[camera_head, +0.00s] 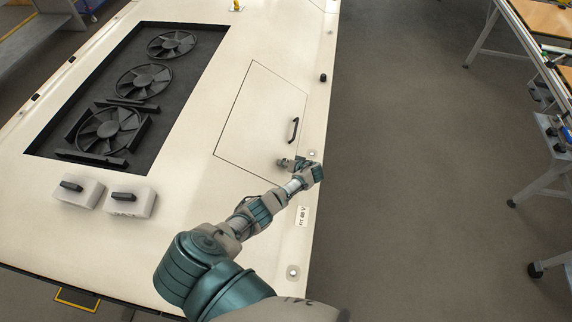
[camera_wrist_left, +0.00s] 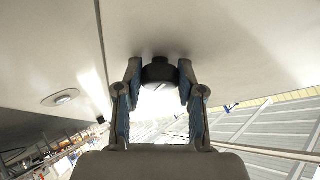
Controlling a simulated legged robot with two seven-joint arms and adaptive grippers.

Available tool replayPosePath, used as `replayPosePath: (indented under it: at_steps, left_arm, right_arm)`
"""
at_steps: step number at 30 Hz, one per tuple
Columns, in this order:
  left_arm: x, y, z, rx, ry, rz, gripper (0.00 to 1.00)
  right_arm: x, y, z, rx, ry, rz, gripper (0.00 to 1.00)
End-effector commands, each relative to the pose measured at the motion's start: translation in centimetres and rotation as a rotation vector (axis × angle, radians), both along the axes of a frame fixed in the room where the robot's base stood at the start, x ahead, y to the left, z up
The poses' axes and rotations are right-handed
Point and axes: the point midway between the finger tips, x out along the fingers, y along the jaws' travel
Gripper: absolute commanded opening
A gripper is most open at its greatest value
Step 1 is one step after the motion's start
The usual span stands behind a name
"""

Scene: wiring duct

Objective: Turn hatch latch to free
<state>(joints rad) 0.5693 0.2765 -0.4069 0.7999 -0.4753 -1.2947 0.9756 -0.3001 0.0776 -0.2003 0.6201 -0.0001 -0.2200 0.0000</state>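The closed hatch (camera_head: 262,120) is a thin outlined door in the pale panel, with a black handle (camera_head: 294,130). In the left wrist view a round black latch knob (camera_wrist_left: 159,71) sits on the pale surface between my left gripper's fingertips (camera_wrist_left: 160,78). The fingers flank the knob closely on both sides; whether they press on it I cannot tell. In the head view my left gripper (camera_head: 288,163) is at the hatch's lower right corner and hides this knob. My right gripper is not in view.
The pale panel (camera_head: 190,180) has a dark recess with fans (camera_head: 144,81) at left. Two white blocks with black switches (camera_head: 77,192) sit below it. Round fittings (camera_head: 293,272) line the right edge. Open floor (camera_head: 430,170) lies to the right, with workbenches beyond.

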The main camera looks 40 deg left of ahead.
Motion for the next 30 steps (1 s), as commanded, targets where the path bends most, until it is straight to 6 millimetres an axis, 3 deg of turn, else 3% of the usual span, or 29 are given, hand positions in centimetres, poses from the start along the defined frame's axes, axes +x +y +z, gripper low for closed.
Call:
replayPosePath:
  at_steps: [1, 3, 15, 30]
  left_arm:
    - [0.3, -0.2, 0.2, -0.003, -0.008, -0.005, 0.48]
    - [0.3, -0.2, 0.1, -0.003, -0.007, -0.006, 0.63]
    - [0.0, -0.6, 0.4, -0.001, -0.003, -0.004, 0.63]
    - [-1.4, -7.9, 6.3, -0.004, -0.005, -0.005, 0.63]
  right_arm:
    - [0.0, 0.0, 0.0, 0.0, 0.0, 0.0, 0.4]
    - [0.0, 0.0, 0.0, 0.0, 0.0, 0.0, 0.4]
    - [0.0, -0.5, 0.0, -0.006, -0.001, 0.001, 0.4]
    - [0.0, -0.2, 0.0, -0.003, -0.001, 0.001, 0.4]
